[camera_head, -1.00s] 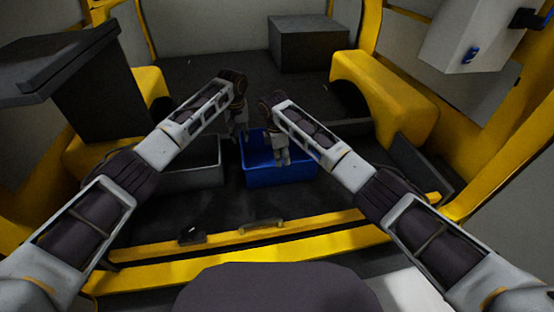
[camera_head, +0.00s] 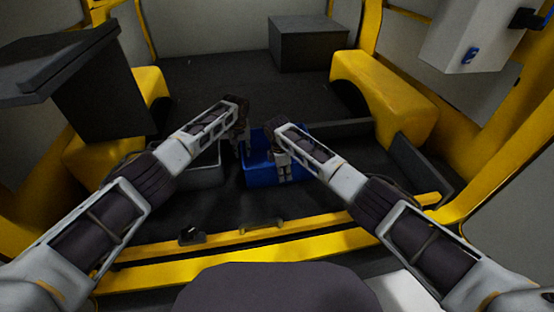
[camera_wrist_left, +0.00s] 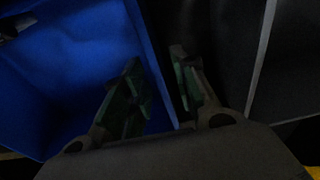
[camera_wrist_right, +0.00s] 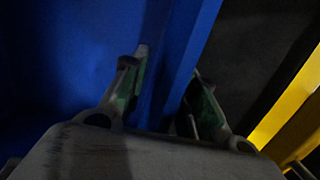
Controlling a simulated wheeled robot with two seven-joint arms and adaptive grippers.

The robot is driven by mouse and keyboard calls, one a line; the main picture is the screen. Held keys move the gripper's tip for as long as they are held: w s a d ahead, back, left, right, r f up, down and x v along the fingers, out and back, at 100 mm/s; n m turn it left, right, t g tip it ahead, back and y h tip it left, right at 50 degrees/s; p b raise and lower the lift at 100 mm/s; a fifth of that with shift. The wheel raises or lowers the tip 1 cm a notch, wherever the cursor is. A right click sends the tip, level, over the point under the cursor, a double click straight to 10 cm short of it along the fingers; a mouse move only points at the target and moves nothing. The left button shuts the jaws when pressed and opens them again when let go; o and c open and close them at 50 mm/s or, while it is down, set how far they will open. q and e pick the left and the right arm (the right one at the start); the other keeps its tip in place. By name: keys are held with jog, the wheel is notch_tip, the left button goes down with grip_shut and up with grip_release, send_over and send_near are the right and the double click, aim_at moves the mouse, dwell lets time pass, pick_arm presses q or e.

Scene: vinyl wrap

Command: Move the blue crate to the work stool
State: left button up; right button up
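The blue crate (camera_head: 258,178) stands on the dark van floor, just behind the yellow sill. My left gripper (camera_head: 245,152) is at its left side. In the left wrist view its open fingers (camera_wrist_left: 160,85) are on either side of the crate's wall (camera_wrist_left: 150,60), one inside and one outside. My right gripper (camera_head: 284,176) is at the crate's near right part. In the right wrist view its open fingers (camera_wrist_right: 168,88) are on either side of a blue wall (camera_wrist_right: 178,60). Finger contact is too dark to tell. I cannot identify a work stool.
A grey crate (camera_head: 205,173) stands close to the left of the blue one. The yellow sill (camera_head: 330,223) with a small handle (camera_head: 260,227) runs in front. Yellow wheel arches (camera_head: 385,93) flank the floor. A dark box (camera_head: 310,45) stands at the back.

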pick_arm(q)
jog(key=shift+f, duration=0.1)
pick_arm(e)
jog(key=shift+f, duration=0.1)
pick_arm(q)
grip_shut()
pick_arm(e)
grip_shut()
